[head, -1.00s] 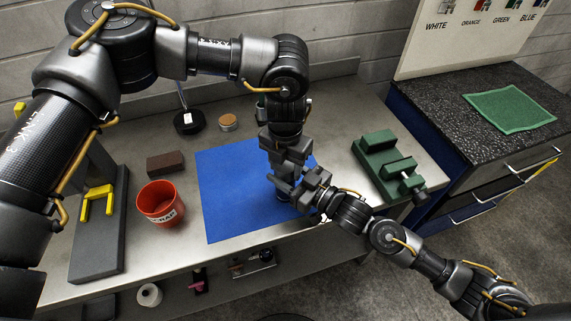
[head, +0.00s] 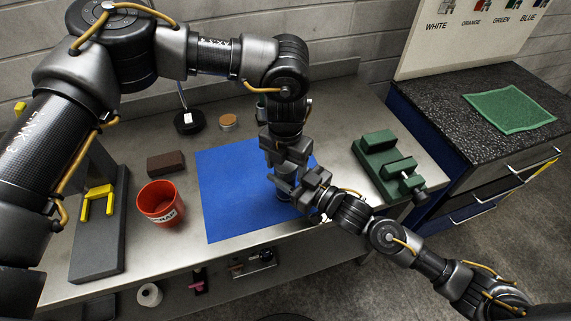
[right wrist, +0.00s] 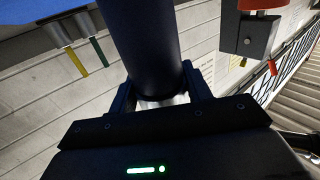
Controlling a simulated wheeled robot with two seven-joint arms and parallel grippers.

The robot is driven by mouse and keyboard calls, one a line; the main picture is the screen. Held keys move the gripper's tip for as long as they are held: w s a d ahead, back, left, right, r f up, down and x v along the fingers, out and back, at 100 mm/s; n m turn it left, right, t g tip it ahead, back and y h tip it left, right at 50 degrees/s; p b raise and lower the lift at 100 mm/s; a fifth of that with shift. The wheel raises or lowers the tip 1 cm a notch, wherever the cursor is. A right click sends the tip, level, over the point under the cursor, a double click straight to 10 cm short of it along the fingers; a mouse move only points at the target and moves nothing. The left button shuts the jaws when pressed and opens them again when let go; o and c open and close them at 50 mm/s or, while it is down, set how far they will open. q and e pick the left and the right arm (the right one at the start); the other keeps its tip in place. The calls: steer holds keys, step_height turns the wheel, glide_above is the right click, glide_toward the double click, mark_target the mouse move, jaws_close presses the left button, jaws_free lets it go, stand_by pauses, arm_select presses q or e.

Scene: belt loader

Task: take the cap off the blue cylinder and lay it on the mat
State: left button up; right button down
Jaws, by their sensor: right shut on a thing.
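The blue cylinder (head: 283,194) is mostly hidden between my two grippers, over the right part of the blue mat (head: 228,200). In the right wrist view the dark blue cylinder (right wrist: 142,45) stands between the fingers of my right gripper (right wrist: 164,88), with a pale shiny part at its end. My right gripper (head: 291,189) is shut on the cylinder in the head view. My left gripper (head: 285,167) reaches down from above at the cylinder's upper end. Its fingers are too hidden to tell whether they hold anything. I cannot make out the cap clearly.
A red scrap bin (head: 160,202) and a brown block (head: 167,163) stand left of the mat. A green vise (head: 385,160) is to its right. A black-based stand (head: 189,122) and a round tan-topped item (head: 228,122) sit behind. The mat's left part is clear.

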arm_select(q)
steer(key=shift+o, duration=0.2)
steer(key=shift+r, duration=2.25)
arm_select(e)
steer(key=c, duration=0.6)
jaws_free()
arm_select(q)
step_height(320, 180, down, 3)
steer(key=b, duration=0.3)
steer(key=shift+f, duration=0.1)
arm_select(e)
steer(key=v, duration=1)
steer(key=shift+s+d, duration=0.2)
steer(key=shift+s, duration=0.05)
steer(key=shift+s+d, duration=0.1)
